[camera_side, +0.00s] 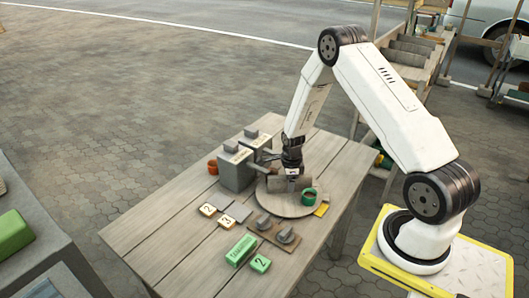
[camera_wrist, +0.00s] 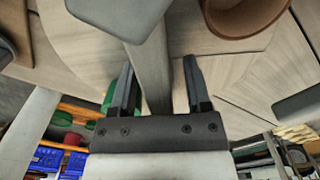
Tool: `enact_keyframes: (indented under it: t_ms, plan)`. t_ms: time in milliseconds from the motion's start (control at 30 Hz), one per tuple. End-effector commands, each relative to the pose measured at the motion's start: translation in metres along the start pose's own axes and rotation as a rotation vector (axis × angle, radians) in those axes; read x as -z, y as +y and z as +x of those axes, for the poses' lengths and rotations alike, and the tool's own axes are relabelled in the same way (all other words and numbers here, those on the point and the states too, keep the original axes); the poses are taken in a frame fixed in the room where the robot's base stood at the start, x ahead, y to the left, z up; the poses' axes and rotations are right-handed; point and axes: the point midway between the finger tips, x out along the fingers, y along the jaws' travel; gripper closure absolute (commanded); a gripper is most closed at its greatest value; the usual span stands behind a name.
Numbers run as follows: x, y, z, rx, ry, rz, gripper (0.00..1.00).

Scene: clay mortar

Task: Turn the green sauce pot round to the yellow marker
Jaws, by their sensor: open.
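The green sauce pot (camera_side: 309,197) stands on the right part of a round turntable (camera_side: 286,211) in the side view. A sliver of it shows behind the left finger in the wrist view (camera_wrist: 107,97). The yellow marker (camera_side: 321,210) lies at the turntable's right edge, close beside the pot. A grey upright divider (camera_side: 277,184) crosses the turntable; in the wrist view it looks like a bar (camera_wrist: 151,75). My gripper (camera_side: 291,174) is low over the turntable. In the wrist view its open fingers (camera_wrist: 159,75) stand either side of the bar, with gaps visible.
Two grey boxes (camera_side: 236,171) stand close behind and left of the turntable. An orange-brown pot (camera_side: 212,167) is beside them. A knob panel (camera_side: 275,233), numbered tiles (camera_side: 225,222) and green blocks (camera_side: 242,250) lie in front. The table's near left is bare.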

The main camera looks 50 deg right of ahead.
Motion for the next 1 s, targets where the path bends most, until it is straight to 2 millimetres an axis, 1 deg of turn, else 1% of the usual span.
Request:
enact_keyframes:
  t_ms: [167,267,300,367,400,1000]
  plan:
    - [0.0,0.0,0.0,0.0,0.0,0.0,0.38]
    - [0.0,0.0,-0.0001,0.0,0.0,0.0,0.67]
    - [0.0,0.0,-0.0001,0.0,0.0,0.0,0.8]
    - [0.0,0.0,-0.0001,0.0,0.0,0.0,0.99]
    - [0.0,0.0,-0.0002,0.0,0.0,0.0,1.0]
    - [0.0001,-0.0002,-0.0005,0.0,0.0,0.0,1.0]
